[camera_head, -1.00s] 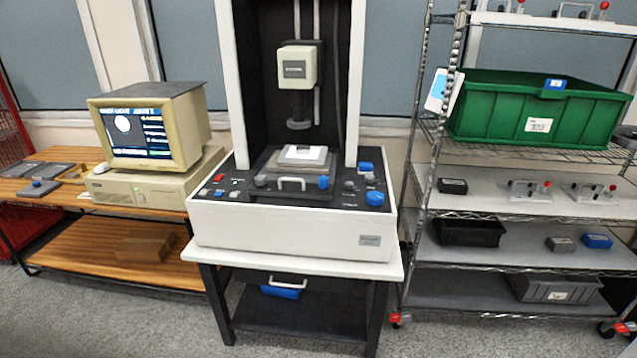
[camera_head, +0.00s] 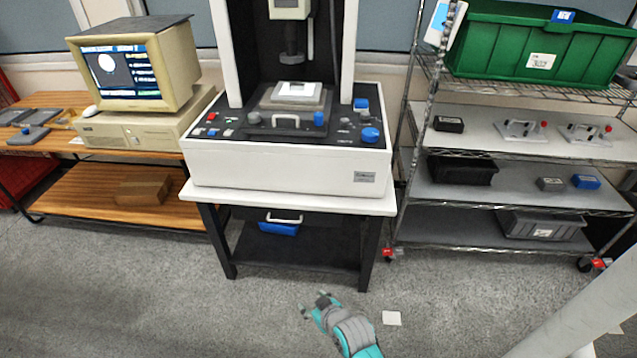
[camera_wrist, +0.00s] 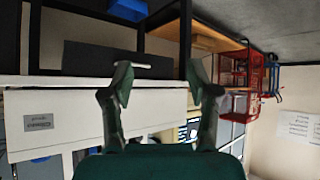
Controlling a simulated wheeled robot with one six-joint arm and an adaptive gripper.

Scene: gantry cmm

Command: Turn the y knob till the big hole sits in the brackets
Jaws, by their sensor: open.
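The measuring machine (camera_head: 285,165) stands on a white-topped stand. I cannot read which is the y knob. A pale plate (camera_head: 297,89) lies on the stage; its holes are too small to tell. The monitor (camera_head: 120,73) shows a white round shape at the left of a blue picture; brackets are not clear. My gripper (camera_head: 314,304) is open and empty, low in front of the stand. The wrist view shows its fingers (camera_wrist: 160,80) apart before the machine's front.
A wire shelf (camera_head: 520,150) with a green bin (camera_head: 540,45) stands at the right. A wooden bench (camera_head: 90,180) carries the computer at the left. A drawer handle (camera_head: 284,218) sticks out under the machine. The grey floor in front is clear except for a small white square (camera_head: 391,318).

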